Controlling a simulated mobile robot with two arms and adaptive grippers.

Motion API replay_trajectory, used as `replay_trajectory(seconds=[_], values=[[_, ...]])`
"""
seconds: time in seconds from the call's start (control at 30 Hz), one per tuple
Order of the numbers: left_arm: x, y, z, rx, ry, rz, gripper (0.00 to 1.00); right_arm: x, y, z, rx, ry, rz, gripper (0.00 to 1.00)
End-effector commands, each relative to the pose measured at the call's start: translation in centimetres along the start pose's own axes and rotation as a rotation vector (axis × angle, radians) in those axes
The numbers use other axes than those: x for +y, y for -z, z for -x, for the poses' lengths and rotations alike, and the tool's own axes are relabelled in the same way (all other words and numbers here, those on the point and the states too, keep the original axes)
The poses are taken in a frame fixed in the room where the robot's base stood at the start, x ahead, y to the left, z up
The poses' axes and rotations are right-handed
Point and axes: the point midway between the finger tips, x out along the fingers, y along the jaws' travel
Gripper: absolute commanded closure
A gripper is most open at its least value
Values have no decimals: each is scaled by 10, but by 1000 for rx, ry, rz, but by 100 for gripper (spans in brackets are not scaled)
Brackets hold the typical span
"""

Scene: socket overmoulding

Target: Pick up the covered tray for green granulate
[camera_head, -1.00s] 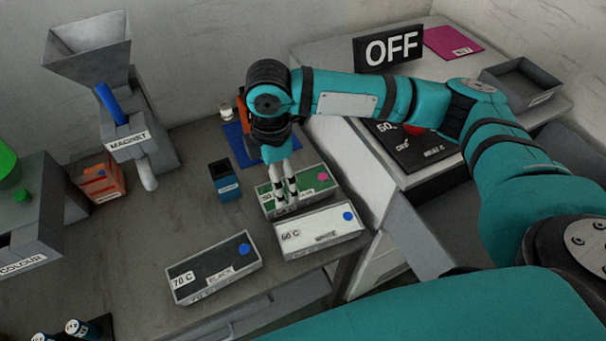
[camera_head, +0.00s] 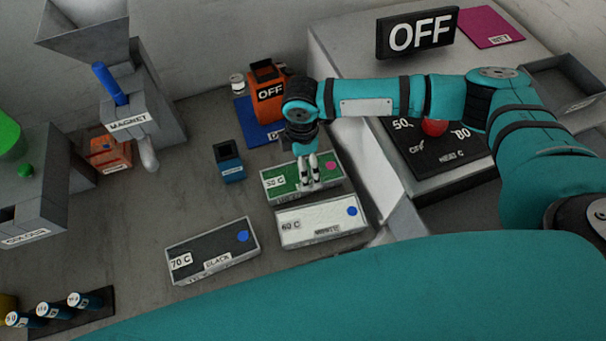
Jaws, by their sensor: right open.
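The tray for green granulate (camera_head: 279,182) sits on the grey bench, labelled 50 C, with a green top and a pink dot at its right end. My right gripper (camera_head: 308,184) is open and points down at the middle of this tray, its white and black fingers covering part of the top and label. I cannot tell whether the fingertips touch the tray. No object is held in it. My left gripper is not in view.
The white tray (camera_head: 326,216), marked 60 C, stands just in front of the green one. The black tray (camera_head: 215,262), marked 70 C, is further left. A small blue container (camera_head: 228,161) and an orange OFF device (camera_head: 267,95) stand behind. The bench's middle left is clear.

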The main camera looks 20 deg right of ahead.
Motion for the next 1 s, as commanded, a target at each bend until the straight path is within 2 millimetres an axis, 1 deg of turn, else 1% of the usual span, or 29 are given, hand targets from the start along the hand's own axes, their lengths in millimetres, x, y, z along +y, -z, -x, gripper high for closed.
replay_trajectory(seconds=[0.03, 0.1, 0.17, 0.3, 0.4, 0.53, 0.7, 0.73, 0.77, 1.0], values=[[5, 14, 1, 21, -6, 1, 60, 0, 0, -2, -1, 0, 1, 0], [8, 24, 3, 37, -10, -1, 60, -1, 0, -6, -2, 1, 0, 0], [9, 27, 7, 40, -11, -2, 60, -2, -1, -12, -2, 2, 0, 0], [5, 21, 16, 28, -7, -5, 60, -6, -1, -33, -3, 2, 1, 0], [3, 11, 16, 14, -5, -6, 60, -6, -1, -47, -2, 2, -1, 0], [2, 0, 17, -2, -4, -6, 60, -6, 0, -54, -1, 1, 0, 0], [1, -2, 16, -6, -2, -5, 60, -5, -1, -55, -1, 0, 0, 0], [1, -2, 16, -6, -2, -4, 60, -5, -1, -55, -1, 0, 0, 1], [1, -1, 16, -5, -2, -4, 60, -5, -1, -55, -1, 0, 0, 5], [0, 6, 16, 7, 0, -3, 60, -5, -1, -54, -1, 0, 0, 37]])
